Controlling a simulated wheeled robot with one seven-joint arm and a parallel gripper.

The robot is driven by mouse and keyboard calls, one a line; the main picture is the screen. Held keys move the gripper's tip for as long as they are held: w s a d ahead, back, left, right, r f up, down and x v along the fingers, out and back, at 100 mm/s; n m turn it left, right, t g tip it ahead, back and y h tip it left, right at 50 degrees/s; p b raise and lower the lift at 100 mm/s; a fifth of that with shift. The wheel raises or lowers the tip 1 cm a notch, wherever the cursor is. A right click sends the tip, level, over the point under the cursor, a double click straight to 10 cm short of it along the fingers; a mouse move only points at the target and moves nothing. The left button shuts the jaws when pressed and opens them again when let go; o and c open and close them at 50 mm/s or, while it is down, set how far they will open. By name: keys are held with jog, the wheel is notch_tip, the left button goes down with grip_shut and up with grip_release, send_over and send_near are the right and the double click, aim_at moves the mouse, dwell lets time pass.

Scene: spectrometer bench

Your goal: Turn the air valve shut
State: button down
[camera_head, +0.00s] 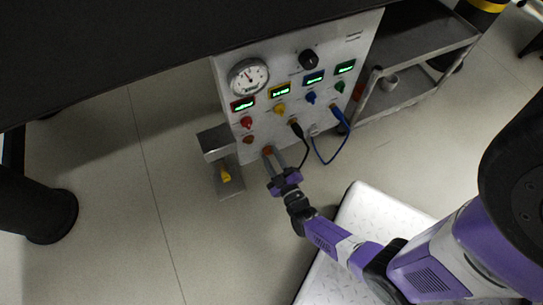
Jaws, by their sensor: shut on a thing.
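A white instrument panel (272,58) stands under the dark bench top. It carries a round gauge (248,77), several small green-lit displays, and a row of red (246,122), yellow (280,108), blue (310,97) and green (340,86) knobs. My gripper (270,154) reaches the panel's lower edge. Its fingers are closed around a small reddish knob (267,150), mostly hidden between them. The labels are too small to read, so I cannot tell for sure which knob is the air valve.
A black cable and a blue cable (335,152) hang from panel sockets, just right of my gripper. A grey metal stand (214,142) with a yellow piece (226,175) is left of it. A metal cart (405,95) stands at right. The dark bench top (130,45) overhangs above.

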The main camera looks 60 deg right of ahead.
jog(key=shift+a, duration=0.1)
jog(key=c, duration=1)
grip_release()
jog(key=shift+c, duration=0.2)
jog(key=shift+s, duration=0.15)
